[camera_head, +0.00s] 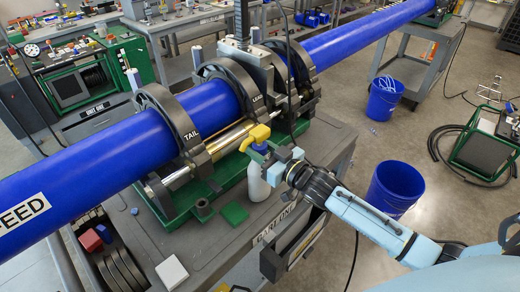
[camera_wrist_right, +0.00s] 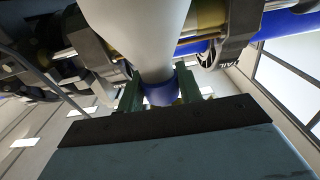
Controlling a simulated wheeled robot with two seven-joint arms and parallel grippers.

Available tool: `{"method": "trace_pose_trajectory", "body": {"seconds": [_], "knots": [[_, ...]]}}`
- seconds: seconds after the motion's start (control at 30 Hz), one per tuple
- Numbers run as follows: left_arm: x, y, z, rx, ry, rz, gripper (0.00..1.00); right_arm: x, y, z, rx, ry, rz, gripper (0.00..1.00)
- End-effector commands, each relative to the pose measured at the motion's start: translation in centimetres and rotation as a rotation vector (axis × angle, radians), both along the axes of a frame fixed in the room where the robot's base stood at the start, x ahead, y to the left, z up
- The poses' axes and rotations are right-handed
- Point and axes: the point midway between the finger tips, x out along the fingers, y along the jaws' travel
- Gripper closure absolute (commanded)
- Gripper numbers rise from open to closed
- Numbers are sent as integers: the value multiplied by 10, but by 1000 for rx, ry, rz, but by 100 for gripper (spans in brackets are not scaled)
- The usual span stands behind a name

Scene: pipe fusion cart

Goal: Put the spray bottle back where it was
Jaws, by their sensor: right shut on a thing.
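The spray bottle (camera_head: 258,182) has a white body, a blue collar and a yellow spray head (camera_head: 255,137). In the head view it is upright at the cart's front edge, beside the fusion machine. My right gripper (camera_head: 266,158) is shut on its neck, just under the spray head. The right wrist view shows the white body (camera_wrist_right: 140,30) and blue collar (camera_wrist_right: 160,92) between the green fingers (camera_wrist_right: 160,90). I cannot tell whether the bottle's base touches the cart top (camera_head: 215,235). My left gripper is not in view.
The blue pipe (camera_head: 90,165) runs through the clamps behind. A blue bucket (camera_head: 395,188) stands on the floor at right.

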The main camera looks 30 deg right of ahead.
Motion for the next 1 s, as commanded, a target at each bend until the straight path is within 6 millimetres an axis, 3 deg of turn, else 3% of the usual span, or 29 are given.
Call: {"method": "trace_pose_trajectory", "body": {"seconds": [0.33, 0.37, 0.5, 0.87, 1.0], "knots": [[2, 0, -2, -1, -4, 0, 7, 1, 0, -1, 2, -5, 1, 100], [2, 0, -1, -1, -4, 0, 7, 0, 0, -3, 0, -1, 0, 62], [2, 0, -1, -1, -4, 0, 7, 0, 0, -2, 0, -1, 0, 44], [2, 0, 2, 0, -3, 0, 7, 0, 0, 3, -1, -1, 0, 43], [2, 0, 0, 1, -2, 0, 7, -15, -5, -1, 0, 3, 0, 43]]}}
